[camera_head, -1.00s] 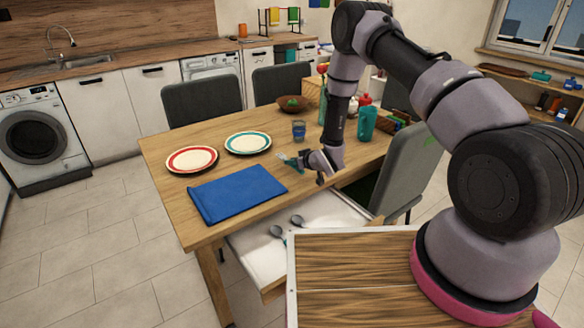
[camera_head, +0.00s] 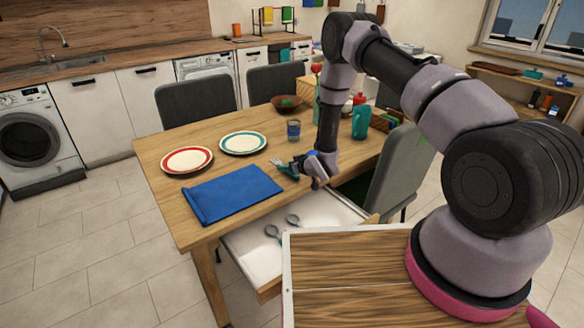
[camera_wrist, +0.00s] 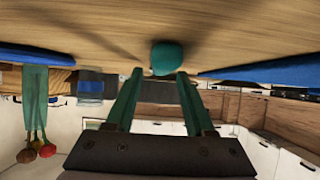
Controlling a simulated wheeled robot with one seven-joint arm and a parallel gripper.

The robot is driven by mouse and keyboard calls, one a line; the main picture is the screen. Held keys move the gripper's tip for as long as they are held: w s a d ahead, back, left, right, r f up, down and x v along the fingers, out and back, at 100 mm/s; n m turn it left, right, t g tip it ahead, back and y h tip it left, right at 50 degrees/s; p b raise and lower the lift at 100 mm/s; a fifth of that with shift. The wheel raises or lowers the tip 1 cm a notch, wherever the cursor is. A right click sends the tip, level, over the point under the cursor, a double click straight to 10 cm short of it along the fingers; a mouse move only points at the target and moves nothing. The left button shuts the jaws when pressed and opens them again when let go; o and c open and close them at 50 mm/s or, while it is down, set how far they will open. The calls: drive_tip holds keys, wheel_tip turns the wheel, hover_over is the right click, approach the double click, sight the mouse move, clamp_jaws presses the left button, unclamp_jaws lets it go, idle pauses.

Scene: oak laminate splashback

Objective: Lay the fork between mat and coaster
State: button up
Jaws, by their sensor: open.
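The fork (camera_head: 276,162) lies at the mat's right, its pale tines pointing away to the upper left in the head view. My gripper (camera_head: 291,170) is low over the table at the fork's handle end, its green fingers open. In the wrist view a rounded teal piece (camera_wrist: 167,57), seemingly the fork's handle, lies between and just beyond the open fingertips (camera_wrist: 158,74). The blue mat (camera_head: 233,194) lies flat at the front of the table. A small blue patch (camera_head: 311,153), probably the coaster, shows behind my gripper, mostly hidden.
The open drawer (camera_head: 262,257) below the table edge holds spoons (camera_head: 272,231). A red-rimmed plate (camera_head: 187,160), a teal-rimmed plate (camera_head: 243,143) and a blue glass (camera_head: 293,130) stand beyond the mat. A teal cup (camera_head: 360,122) and a grey chair (camera_head: 403,170) are at the right.

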drive_tip(key=v, duration=1.2)
drive_tip(key=w+d+r+m+h, duration=0.2)
drive_tip(key=d+r, duration=0.3)
drive_tip(key=r, duration=0.7)
drive_tip(key=w+d+r+m+h, duration=0.2)
drive_tip(key=d+r, duration=0.3)
drive_tip(key=r, duration=0.7)
drive_tip(key=s+d+r+m+g+h, duration=0.1)
drive_tip(key=s+d+r+m, duration=0.2)
drive_tip(key=r, duration=0.4)
drive_tip(key=s+d+r+h, duration=0.1)
drive_tip(key=s+d+r, duration=0.1)
drive_tip(key=s+r, duration=0.35)
drive_tip(key=s+r+m, duration=0.1)
drive_tip(key=s+r, duration=0.3)
drive_tip(key=s, duration=0.4)
drive_tip(key=s+d+r+m+g+y, duration=0.1)
drive_tip(key=s+r, duration=0.2)
drive_tip(key=s, duration=0.5)
drive_tip(key=s+r+m+g, duration=0.1)
drive_tip(key=s+r, duration=0.3)
drive_tip(key=s, duration=0.4)
drive_tip(key=shift+d+r+m, duration=0.25)
drive_tip(key=shift+r+m, duration=0.05)
drive_tip(key=shift+m, duration=0.2)
